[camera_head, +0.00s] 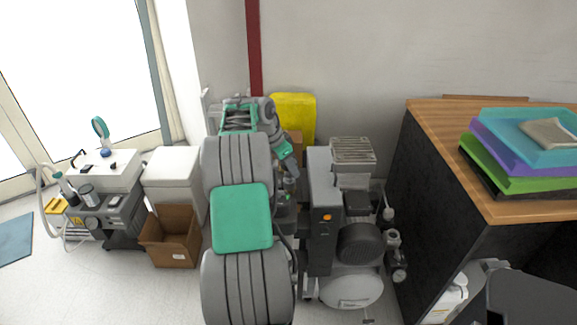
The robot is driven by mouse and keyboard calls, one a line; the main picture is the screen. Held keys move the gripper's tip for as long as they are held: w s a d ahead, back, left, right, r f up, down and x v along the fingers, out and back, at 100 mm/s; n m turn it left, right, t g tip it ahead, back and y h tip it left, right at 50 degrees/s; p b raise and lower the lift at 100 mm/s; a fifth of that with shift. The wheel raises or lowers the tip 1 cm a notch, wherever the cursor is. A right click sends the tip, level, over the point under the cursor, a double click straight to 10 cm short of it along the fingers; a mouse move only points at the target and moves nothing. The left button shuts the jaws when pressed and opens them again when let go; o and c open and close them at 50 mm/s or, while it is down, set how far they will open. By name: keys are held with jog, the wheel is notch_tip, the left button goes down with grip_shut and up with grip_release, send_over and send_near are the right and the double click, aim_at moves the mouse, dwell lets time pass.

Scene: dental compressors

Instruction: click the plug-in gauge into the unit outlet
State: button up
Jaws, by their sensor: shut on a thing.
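My arm reaches away from me and bends down at its far end, left of the compressor unit. My gripper (290,174) points down beside the unit's tall grey box. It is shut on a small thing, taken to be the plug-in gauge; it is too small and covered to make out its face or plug. The compressor unit (321,240) has an orange switch, a dark motor, a finned top and a pale tank below. Small round fittings sit on its right side. I cannot tell which fitting is the outlet, or whether the gauge touches it.
A wooden-topped counter (437,132) with stacked coloured trays (520,160) stands close on the right. A yellow panel (297,112) is behind my gripper. On the left are an open brown box (170,252), a white cabinet (174,172) and a dental cart (110,215). Floor is clear front left.

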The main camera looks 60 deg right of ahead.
jog(key=shift+f+b, duration=0.5)
jog(key=shift+f, duration=0.3)
jog(key=o, duration=1.6)
jog(key=shift+c, duration=0.2)
jog(key=p+v, duration=0.1)
jog(key=v, duration=0.6)
jog(key=shift+r, duration=0.4)
jog(key=shift+a, duration=0.1)
